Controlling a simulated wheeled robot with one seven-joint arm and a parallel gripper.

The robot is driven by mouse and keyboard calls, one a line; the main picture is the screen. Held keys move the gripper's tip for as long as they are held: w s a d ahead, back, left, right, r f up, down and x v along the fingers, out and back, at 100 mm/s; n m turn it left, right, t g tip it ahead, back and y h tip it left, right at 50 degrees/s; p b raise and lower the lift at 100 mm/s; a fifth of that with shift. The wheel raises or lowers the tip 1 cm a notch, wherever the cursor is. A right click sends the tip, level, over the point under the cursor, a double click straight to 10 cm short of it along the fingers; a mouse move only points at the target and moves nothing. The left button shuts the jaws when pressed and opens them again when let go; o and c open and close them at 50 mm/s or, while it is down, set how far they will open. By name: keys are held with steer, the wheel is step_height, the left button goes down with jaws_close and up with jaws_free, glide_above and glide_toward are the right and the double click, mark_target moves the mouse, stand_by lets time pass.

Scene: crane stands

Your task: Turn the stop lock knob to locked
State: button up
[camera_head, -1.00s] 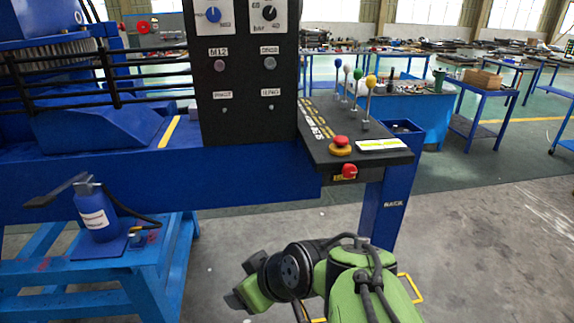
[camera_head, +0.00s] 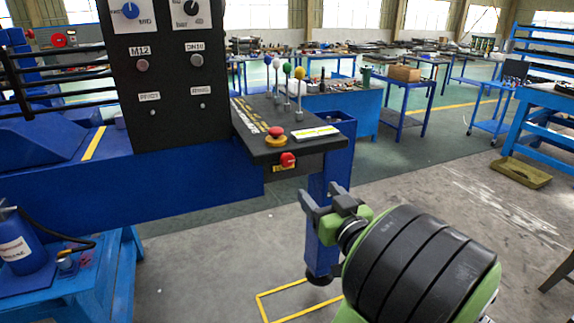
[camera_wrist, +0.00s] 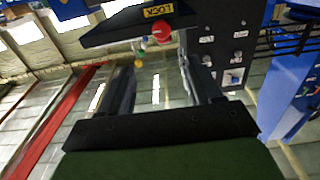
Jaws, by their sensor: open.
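The stop lock knob is the red knob (camera_head: 288,160) on the front face of the black control console (camera_head: 258,140), beside a small yellow label. In the wrist view the same red knob (camera_wrist: 162,30) shows near the top, next to the yellow label (camera_wrist: 160,11), which appears upside down. The knob's exact turned position is too small to tell. My gripper (camera_head: 323,194) is open and empty, right of and lower than the knob in the head view, apart from it. In the wrist view its two fingers (camera_wrist: 157,66) point toward the console, with a clear gap between them.
A red mushroom button (camera_head: 276,132) on a yellow base sits on the console top, near several ball-topped levers (camera_head: 299,90). A blue post (camera_head: 335,170) stands under the console's right end. Grey floor at right is open.

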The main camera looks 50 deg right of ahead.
mark_target(288, 160)
steer(key=p+x, duration=0.7)
steer(key=x, duration=0.9)
steer(key=shift+a+r, duration=0.1)
steer(key=shift+a, duration=0.05)
steer(key=shift+c, duration=0.5)
steer(key=c, duration=0.9)
